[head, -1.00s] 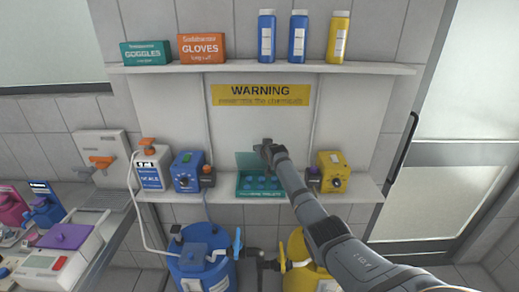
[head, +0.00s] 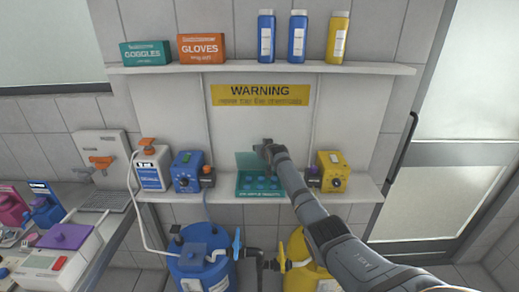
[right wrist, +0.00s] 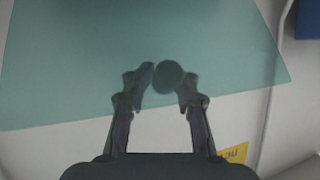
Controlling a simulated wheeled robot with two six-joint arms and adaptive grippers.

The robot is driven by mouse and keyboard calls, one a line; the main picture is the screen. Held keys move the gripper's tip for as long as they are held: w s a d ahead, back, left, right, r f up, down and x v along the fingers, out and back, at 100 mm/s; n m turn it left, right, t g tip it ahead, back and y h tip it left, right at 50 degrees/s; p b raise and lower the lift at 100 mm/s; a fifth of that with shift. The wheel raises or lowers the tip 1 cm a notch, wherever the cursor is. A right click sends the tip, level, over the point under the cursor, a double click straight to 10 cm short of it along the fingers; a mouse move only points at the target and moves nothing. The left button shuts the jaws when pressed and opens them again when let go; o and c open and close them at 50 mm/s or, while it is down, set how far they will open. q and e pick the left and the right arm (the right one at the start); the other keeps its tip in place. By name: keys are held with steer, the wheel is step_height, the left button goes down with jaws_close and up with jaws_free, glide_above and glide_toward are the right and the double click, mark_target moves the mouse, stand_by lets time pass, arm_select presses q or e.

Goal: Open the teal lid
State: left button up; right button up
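A teal box (head: 258,187) with several round blue items stands on the lower shelf. Its teal lid (head: 243,158) is raised at the back of the box, against the white wall panel. The right wrist view shows the face of the lid (right wrist: 80,60) with a dark round knob (right wrist: 168,77) near one edge. My right gripper (head: 266,147) is at the top of the raised lid; in the wrist view its fingertips (right wrist: 166,84) are closed in on both sides of the knob and look in contact. My left gripper is not in view.
A blue pump (head: 186,172) stands left of the box and a yellow pump (head: 330,172) right of it on the shelf (head: 220,197). A yellow warning sign (head: 260,95) is above. Blue and yellow drums (head: 200,262) stand below. Bottles and small boxes are on the upper shelf.

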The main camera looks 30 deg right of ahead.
steer(key=shift+o, duration=1.3)
steer(key=shift+s, duration=0.1)
steer(key=v, duration=1.2)
